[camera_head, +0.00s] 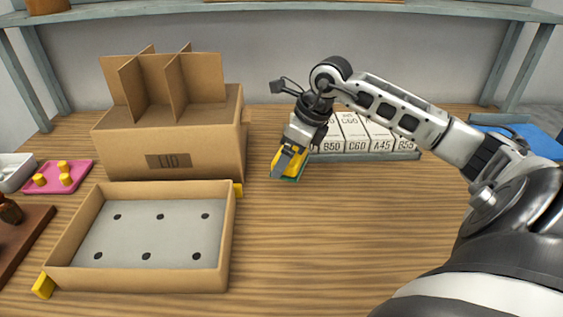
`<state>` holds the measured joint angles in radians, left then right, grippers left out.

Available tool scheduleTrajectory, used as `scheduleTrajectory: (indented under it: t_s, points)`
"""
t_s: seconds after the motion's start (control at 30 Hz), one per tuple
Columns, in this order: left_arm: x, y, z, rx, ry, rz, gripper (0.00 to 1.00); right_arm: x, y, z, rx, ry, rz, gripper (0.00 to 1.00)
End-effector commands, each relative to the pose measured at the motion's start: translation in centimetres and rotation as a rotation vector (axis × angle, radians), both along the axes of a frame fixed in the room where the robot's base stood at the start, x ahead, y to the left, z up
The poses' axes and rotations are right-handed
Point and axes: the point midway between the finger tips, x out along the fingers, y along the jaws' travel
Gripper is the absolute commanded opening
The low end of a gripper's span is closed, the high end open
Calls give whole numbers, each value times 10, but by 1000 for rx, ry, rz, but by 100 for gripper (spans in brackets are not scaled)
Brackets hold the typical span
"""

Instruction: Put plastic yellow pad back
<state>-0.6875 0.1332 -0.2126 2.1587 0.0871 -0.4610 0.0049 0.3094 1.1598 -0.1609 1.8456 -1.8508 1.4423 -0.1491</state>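A yellow piece (294,157), which looks like the plastic pad, sits at a green-teal base (288,179) on the table, right of the cardboard box. My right gripper (283,168) reaches down at it from above, and its grey fingers cover part of the yellow. I cannot tell whether the fingers are shut on the piece or only around it. My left gripper is not in view.
An open cardboard tray (232,240) with a grey dotted floor has yellow pieces at two corners (238,189). A cardboard box with dividers (170,150) stands behind it. Labelled white blocks (357,135) stand behind my gripper. A pink tray (62,186) holds yellow cylinders. The front middle is clear.

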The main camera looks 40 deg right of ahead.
Motion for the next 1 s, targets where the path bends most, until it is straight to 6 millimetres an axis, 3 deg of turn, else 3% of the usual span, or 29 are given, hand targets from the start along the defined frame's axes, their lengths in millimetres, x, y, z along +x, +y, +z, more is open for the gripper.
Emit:
scheduleTrajectory:
  t_s: [0.2, 0.37, 0.57, 0.93, 0.97, 1.0]
  points:
    - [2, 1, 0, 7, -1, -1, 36, 21, -3, -24, 0, -2, -3, 64]
    - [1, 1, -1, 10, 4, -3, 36, 27, -4, -32, -1, -2, -1, 64]
    - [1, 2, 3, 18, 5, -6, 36, 27, -3, -60, 0, 2, -2, 64]
    - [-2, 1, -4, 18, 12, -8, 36, 27, -4, -67, -3, -2, -2, 64]
    - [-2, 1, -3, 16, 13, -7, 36, 27, -4, -66, -3, -2, -2, 91]
    - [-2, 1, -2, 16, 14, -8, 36, 27, -4, -65, -2, -1, -1, 100]
